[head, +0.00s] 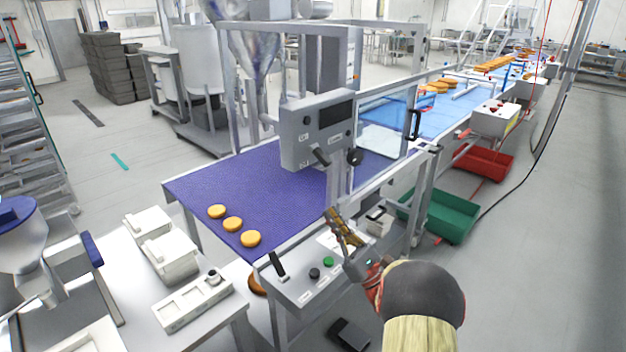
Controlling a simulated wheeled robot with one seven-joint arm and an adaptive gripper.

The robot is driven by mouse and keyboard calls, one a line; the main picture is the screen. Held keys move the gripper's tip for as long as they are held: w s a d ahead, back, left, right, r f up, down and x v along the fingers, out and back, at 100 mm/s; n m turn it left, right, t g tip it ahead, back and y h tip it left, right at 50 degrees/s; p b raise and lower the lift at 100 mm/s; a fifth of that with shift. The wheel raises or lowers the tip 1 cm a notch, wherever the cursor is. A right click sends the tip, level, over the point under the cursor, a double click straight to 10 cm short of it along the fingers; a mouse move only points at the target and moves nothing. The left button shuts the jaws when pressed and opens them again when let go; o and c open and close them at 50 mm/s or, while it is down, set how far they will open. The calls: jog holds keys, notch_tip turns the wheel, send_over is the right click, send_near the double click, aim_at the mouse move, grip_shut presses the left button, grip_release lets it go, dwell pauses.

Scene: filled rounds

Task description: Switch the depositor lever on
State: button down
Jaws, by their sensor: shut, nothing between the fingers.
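A grey control box (317,128) hangs over the purple conveyor belt in the head view. A black-handled lever (320,156) on its front slants down to the right, and a round black knob (354,157) sits at its lower right. A lower sloping panel (300,287) carries another black lever (278,265), tilted up to the left, beside a black button and a green button. The labels are too small to read, so I cannot tell which lever is named depositor. My gripper (334,215) is shut and empty, pointing up, below the box and above the lower panel's right end, apart from both levers.
Three golden rounds (233,224) lie on the purple belt (215,190). A clear guard (383,112) with a frame stands right of the box.

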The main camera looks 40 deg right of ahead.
aim_at(320, 155)
jog(key=shift+s+d+f+m+h, duration=0.2)
jog(key=shift+s+d+m+h, duration=0.25)
jog(key=shift+h, duration=0.25)
jog(key=shift+w+r, duration=0.1)
jog(key=shift+w, duration=0.1)
jog(key=w+r, duration=0.1)
jog(key=r, duration=0.2)
jog(key=w+r+p, duration=0.1)
jog(key=w+r, duration=0.1)
jog(key=r, duration=0.1)
jog(key=w+r, duration=0.2)
jog(key=r, duration=0.1)
jog(key=shift+w+a+r+p, duration=0.1)
jog(key=shift+w+a+p, duration=0.15)
jog(key=shift+p, duration=0.1)
jog(key=shift+s+r, duration=0.25)
jog(key=shift+r, duration=0.25)
jog(key=shift+d+r, duration=0.1)
jog(key=shift+d, duration=0.05)
